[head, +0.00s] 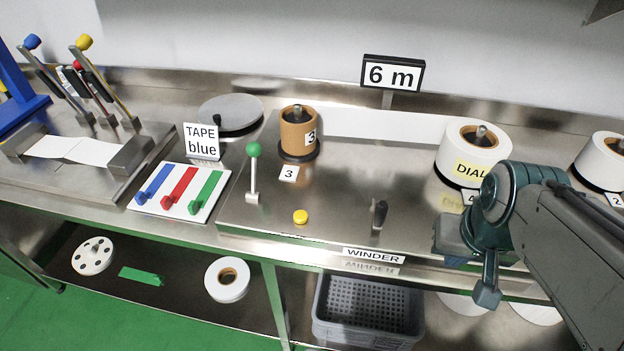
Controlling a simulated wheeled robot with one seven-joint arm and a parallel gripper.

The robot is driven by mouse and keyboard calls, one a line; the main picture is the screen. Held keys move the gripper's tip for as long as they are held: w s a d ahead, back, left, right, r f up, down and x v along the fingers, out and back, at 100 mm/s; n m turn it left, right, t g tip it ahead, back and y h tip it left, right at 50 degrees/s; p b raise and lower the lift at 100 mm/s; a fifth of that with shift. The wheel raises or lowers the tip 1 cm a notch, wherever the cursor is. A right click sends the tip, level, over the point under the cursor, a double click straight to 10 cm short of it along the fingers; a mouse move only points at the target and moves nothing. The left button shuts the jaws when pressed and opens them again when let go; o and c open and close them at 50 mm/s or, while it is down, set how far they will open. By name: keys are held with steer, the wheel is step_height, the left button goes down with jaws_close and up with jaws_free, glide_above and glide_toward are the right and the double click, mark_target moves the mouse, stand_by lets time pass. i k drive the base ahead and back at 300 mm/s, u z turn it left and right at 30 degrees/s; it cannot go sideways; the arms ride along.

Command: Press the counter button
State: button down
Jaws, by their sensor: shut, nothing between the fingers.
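The yellow round button (300,216) sits on the raised steel deck of the winder, near its front edge, in front of the green-knobbed lever (253,172). The counter display sign (391,75) stands at the back and reads "6 m". My gripper (487,293) is at the right, beyond the deck's front edge, pointing downward. It is shut and empty, well to the right of the button and apart from it. Nothing covers the button.
A dark upright handle (379,214) stands between the button and my gripper. A brown roll (297,135) marked 3 and a white roll (470,150) stand behind. A "WINDER" label (374,255) is on the front edge. A grey crate (368,308) sits below.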

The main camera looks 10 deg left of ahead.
mark_target(300, 216)
steer(key=z, duration=2.3)
steer(key=k, duration=1.55)
steer(key=u, duration=1.75)
